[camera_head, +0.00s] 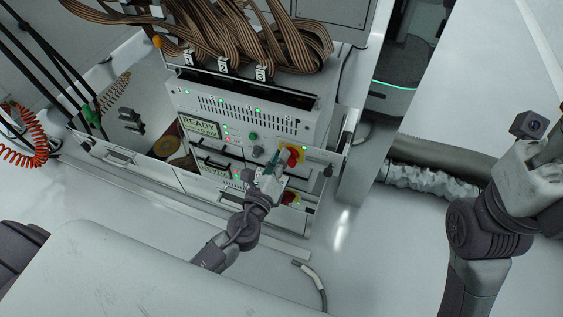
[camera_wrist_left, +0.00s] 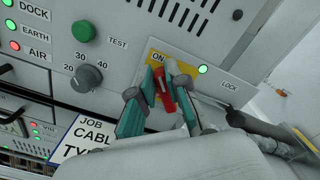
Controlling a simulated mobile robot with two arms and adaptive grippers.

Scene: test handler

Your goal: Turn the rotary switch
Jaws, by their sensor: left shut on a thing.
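The rotary switch has a red handle (camera_head: 293,155) on a yellow plate, at the right of the upper front panel of the test unit. In the left wrist view the red handle (camera_wrist_left: 163,94) sits tilted on the yellow plate (camera_wrist_left: 157,57) marked "ON". My left gripper (camera_head: 278,163) reaches up to the switch. In the left wrist view its teal fingers (camera_wrist_left: 161,85) are shut on the handle, one on each side, and hide part of it and its plate. My right arm shows at the right in the head view, but its fingers do not show.
A grey knob (camera_wrist_left: 86,78) and a green test button (camera_wrist_left: 83,31) are left of the switch. A second yellow-plated red switch (camera_head: 290,198) is on the lower unit. Brown ribbon cables (camera_head: 215,35) lie on top. A grey cable (camera_head: 314,279) lies on the floor.

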